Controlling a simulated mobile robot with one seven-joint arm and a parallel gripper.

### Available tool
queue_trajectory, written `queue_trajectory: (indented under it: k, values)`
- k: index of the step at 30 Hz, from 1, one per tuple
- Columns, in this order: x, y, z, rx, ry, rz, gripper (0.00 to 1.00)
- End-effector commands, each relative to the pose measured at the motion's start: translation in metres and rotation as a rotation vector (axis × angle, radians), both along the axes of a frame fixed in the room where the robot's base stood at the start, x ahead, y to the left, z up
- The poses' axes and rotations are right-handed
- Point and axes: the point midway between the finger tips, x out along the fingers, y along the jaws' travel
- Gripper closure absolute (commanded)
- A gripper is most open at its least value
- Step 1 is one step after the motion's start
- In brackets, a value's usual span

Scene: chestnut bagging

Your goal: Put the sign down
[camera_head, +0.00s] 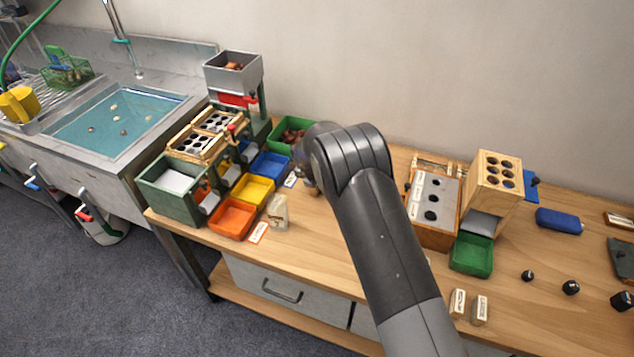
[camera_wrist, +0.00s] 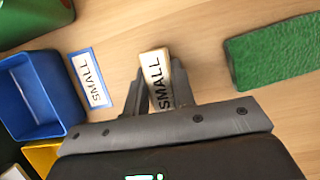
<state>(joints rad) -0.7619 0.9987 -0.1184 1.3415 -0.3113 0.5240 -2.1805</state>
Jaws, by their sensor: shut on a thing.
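In the wrist view my gripper (camera_wrist: 161,92) is shut on a small pale sign (camera_wrist: 156,65) that reads "SMALL". The sign is between the two fingers, over the wooden table. A flat blue-edged label (camera_wrist: 90,79), also reading "SMALL", lies to its left, apart from it. The blue bin (camera_wrist: 33,95) is beyond that label; it also shows in the head view (camera_head: 270,166). In the head view my arm hides most of my gripper and the held sign. Whether the sign touches the table is not clear.
Yellow (camera_head: 254,188) and orange (camera_head: 233,217) bins stand in front of the blue one, with a green bin (camera_head: 283,147) behind. A pale block (camera_head: 277,212) stands near the orange bin. A green textured piece (camera_wrist: 275,52) lies right of the sign. Bare wood separates them.

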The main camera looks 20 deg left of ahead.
Motion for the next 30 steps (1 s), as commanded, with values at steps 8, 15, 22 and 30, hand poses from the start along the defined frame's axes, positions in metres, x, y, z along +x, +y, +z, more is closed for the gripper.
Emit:
queue_trajectory:
  k: [8,15,22,30]
  values:
    - [0.000,0.000,-0.003,-0.001,0.001,0.000,0.64]
    - [0.000,0.000,-0.002,0.000,0.001,0.000,0.55]
    - [-0.002,0.000,0.006,0.002,-0.001,0.000,0.55]
    - [-0.019,0.000,0.050,0.003,-0.001,0.000,0.55]
